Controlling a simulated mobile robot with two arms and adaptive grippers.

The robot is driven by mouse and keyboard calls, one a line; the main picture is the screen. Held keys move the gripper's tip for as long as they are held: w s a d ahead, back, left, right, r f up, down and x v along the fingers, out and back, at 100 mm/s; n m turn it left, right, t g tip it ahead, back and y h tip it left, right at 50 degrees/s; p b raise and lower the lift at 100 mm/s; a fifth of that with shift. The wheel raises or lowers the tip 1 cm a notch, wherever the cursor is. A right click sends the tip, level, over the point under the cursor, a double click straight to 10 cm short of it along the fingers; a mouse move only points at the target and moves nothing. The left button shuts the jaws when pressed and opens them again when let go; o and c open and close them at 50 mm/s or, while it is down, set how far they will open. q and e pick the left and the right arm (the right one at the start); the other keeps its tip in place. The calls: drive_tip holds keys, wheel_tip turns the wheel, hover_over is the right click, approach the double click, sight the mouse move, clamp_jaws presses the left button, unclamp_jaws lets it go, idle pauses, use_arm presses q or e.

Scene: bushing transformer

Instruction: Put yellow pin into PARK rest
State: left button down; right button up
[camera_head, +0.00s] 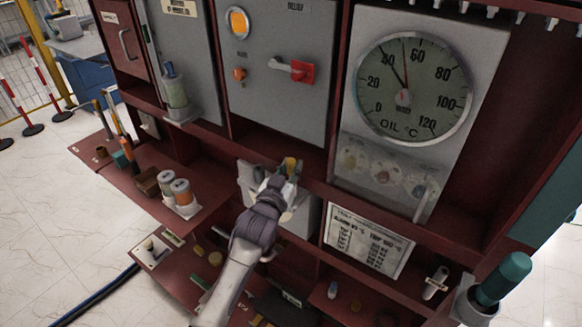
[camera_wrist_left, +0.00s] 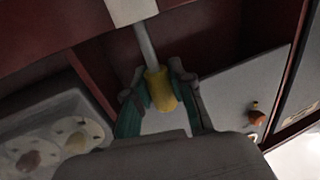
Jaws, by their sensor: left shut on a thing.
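My left gripper (camera_head: 288,178) is in the middle of the head view, in front of the red cabinet. It is shut on the yellow pin (camera_head: 291,164). In the left wrist view, the pin's yellow handle (camera_wrist_left: 160,90) sits between the green-padded fingers (camera_wrist_left: 155,95). Its grey shaft runs up the picture to a pale block (camera_wrist_left: 131,10). I cannot tell whether the shaft enters this block or passes in front of it. A grey box (camera_head: 304,216) shows below and beside the gripper, partly hidden by it. No PARK label is readable. My right gripper is not in view.
A panel with an oil gauge (camera_head: 412,88) and a row of round sockets (camera_head: 382,176) stands right of the gripper. A red switch (camera_head: 301,71) is above. A green-topped cylinder (camera_head: 502,278) is at lower right.

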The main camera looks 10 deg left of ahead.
use_arm(q)
drive_tip(key=shift+f+b, duration=0.8)
drive_tip(key=shift+f, duration=0.45)
drive_tip(key=c, duration=0.9)
unclamp_jaws()
drive_tip(key=shift+s, duration=0.15)
drive_tip(key=s, duration=0.4)
drive_tip(key=s+a, duration=0.1)
drive_tip(key=s, duration=0.6)
drive_tip(key=shift+s+a, duration=0.3)
drive_tip(key=shift+s, duration=0.05)
